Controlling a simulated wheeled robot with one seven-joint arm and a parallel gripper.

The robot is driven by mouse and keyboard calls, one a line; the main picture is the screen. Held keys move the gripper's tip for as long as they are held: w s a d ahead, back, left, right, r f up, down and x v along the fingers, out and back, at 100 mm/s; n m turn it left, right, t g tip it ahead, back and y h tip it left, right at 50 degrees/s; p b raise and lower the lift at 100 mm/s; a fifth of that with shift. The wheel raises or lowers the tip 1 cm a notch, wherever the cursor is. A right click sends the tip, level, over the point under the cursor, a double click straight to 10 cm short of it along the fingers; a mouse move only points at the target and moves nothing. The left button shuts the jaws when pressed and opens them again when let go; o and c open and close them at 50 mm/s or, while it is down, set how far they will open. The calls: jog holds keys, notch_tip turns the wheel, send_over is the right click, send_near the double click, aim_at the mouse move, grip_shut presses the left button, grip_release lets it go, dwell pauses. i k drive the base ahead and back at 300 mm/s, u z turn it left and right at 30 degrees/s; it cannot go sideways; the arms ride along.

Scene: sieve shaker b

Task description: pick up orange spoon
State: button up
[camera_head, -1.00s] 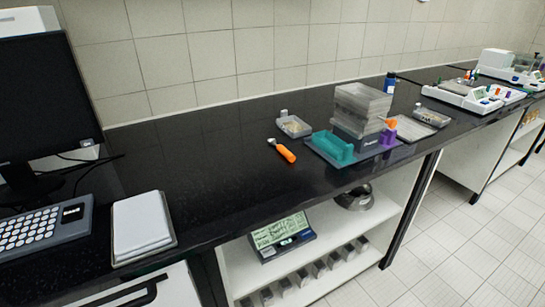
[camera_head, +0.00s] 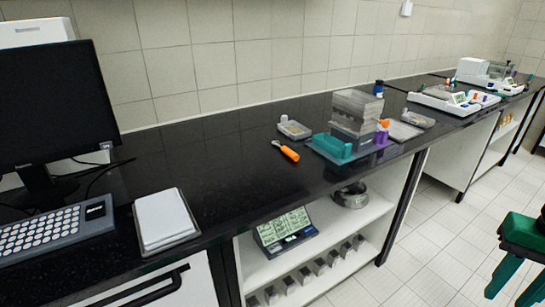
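My gripper is not in view.
A small clear tray (camera_head: 294,130) lies behind the spoon. A monitor (camera_head: 55,105), keyboard (camera_head: 55,228) and white pad (camera_head: 163,217) are left. A green stool (camera_head: 524,232) stands right.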

aim_at(295, 157)
jog(key=u, duration=0.05)
jog(key=i, duration=1)
jog(key=z, duration=0.05)
